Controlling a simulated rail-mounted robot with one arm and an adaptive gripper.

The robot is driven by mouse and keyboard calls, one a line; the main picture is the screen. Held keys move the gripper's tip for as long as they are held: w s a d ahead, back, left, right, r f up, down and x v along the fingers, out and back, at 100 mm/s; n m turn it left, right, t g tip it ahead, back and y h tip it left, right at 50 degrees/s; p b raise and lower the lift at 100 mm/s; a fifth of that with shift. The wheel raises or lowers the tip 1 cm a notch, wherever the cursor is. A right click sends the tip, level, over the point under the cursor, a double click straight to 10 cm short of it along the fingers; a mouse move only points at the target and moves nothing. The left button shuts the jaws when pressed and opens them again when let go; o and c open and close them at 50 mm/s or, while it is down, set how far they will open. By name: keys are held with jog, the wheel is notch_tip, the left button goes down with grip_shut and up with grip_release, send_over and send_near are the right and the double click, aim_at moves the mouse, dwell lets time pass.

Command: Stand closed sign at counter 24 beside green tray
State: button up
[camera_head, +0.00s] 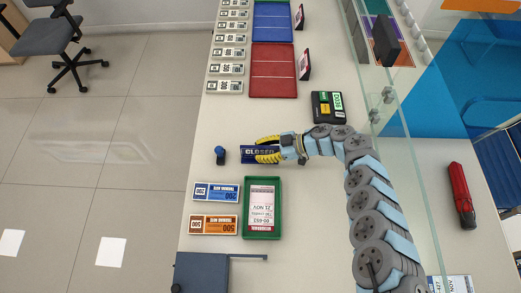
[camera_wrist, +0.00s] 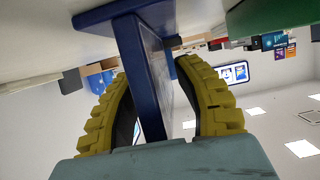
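The closed sign (camera_head: 246,155) is dark blue with pale "CLOSED" lettering. It is over the counter just above the green tray (camera_head: 279,208) in the head view, with a gap between them. My gripper (camera_head: 267,150) reaches it from the right, its yellow fingers on either side of the sign. In the wrist view the blue sign panel (camera_wrist: 146,75) stands between the two ribbed fingers (camera_wrist: 158,85), which look closed on it. The sign's foot lies near the pale counter surface; whether it touches is unclear. The green tray holds a pink and white slip.
A blue-topped stamp (camera_head: 220,154) stands just left of the sign. Blue and orange note bundles (camera_head: 214,208) lie left of the green tray. A black device (camera_head: 327,106), red tray (camera_head: 273,70) and glass screen (camera_head: 405,130) are farther off.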

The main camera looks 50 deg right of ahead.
aim_at(276, 147)
jog(key=shift+s+r, duration=0.1)
jog(key=shift+r, duration=0.05)
jog(key=shift+v, duration=2.65)
